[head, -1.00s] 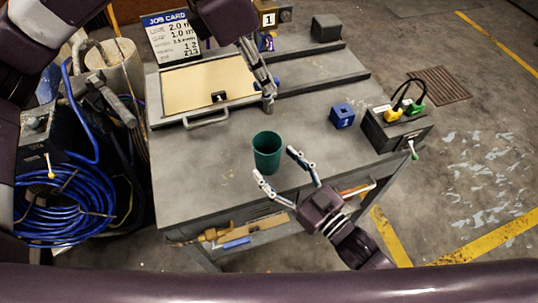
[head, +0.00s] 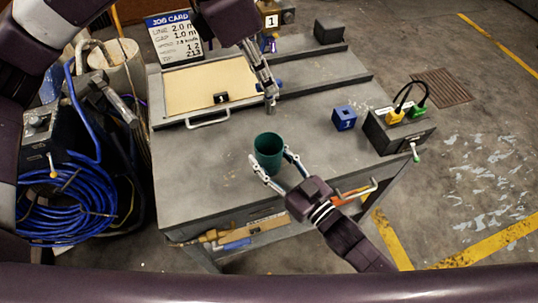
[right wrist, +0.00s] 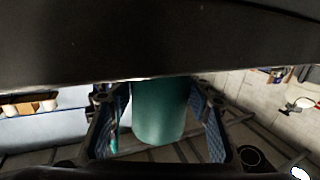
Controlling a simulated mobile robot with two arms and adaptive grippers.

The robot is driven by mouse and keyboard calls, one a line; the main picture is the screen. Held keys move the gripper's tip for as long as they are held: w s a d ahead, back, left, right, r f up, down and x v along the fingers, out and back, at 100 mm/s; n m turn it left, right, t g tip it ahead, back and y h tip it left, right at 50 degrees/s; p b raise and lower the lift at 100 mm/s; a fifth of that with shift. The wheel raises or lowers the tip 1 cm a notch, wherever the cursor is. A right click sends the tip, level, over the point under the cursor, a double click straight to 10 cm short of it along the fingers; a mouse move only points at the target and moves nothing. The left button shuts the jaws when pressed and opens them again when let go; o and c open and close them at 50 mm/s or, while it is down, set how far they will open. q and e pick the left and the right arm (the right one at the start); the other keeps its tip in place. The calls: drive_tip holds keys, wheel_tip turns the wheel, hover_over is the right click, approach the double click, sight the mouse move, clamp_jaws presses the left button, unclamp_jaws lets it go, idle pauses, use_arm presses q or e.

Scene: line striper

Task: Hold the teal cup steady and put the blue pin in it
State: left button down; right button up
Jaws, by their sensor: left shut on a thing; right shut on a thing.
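The teal cup (head: 268,146) stands upright on the grey workbench, near its front edge. My right gripper (head: 270,170) is shut on the cup, with a finger on each side of its wall. In the right wrist view the cup (right wrist: 160,112) sits between the two fingers. My left gripper (head: 270,97) is above the bench, behind the cup and apart from it, pointing down. It is shut on the blue pin (head: 275,84), of which only a small blue bit shows beside the fingers.
A blue block (head: 344,118) marked 1 with a hole in its top stands right of the cup. A dark box (head: 398,131) with yellow and green plugs is at the bench's right edge. A tan panel (head: 195,88) lies back left. The bench left of the cup is clear.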

drive_tip(key=shift+c, duration=1.1)
use_arm(q)
wheel_tip(320, 180, down, 13)
idle(0.6)
drive_tip(key=c, duration=1.9)
unclamp_jaws()
drive_tip(key=shift+r, duration=0.1)
drive_tip(key=v, duration=1.1)
drive_tip(key=shift+a+r, duration=0.15)
drive_tip(key=shift+r, duration=0.25)
use_arm(e)
drive_tip(key=o, duration=1.2)
use_arm(q)
drive_tip(key=shift+s, duration=0.1)
use_arm(e)
drive_tip(key=shift+o, duration=0.2)
drive_tip(key=shift+s, duration=0.1)
